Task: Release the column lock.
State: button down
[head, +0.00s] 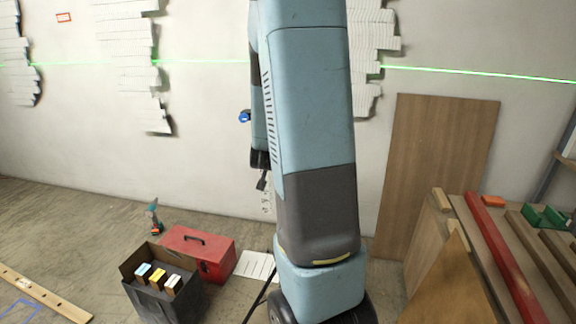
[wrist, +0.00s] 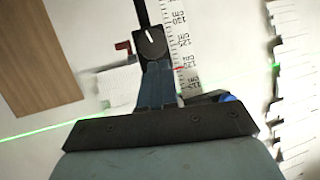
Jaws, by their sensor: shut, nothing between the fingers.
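A round black knob (wrist: 150,42) with a white pointer line shows in the wrist view. It looks like the column lock, though no label confirms it. A dark bar (wrist: 142,12) runs up from it, beside a white scale strip (wrist: 181,42) with black figures. My gripper (wrist: 154,66) is shut and empty, its tips just below the knob in the picture. I cannot tell whether they touch it. A blue part (wrist: 228,98) sits partly hidden behind my wrist plate. In the head view my arm hides most of the column, and a blue knob (head: 244,117) shows beside it.
A green laser line (head: 470,73) crosses the wall and its white reliefs (head: 125,50). A black crate (head: 165,298), red toolbox (head: 205,252) and drill (head: 153,217) stand on the floor. Boards and a red bar (head: 495,245) fill the right. Floor at left is mostly clear.

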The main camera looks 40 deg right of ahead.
jog(key=s+a+r+n+y, duration=0.2)
jog(key=a+r+n+y, duration=0.15)
jog(key=a+r, duration=0.5)
jog(key=s+a+r+n+g+y, duration=0.2)
jog(key=s+a+r, duration=0.2)
jog(key=s+a, duration=0.4)
jog(key=s+a+r+n+g+y, duration=0.2)
jog(key=s+a, duration=0.6)
jog(key=s, duration=0.7)
notch_tip(320, 180, up, 2)
jog(key=shift+r+n, duration=0.15)
jog(key=shift+n, duration=0.4)
jog(key=shift+a, duration=0.1)
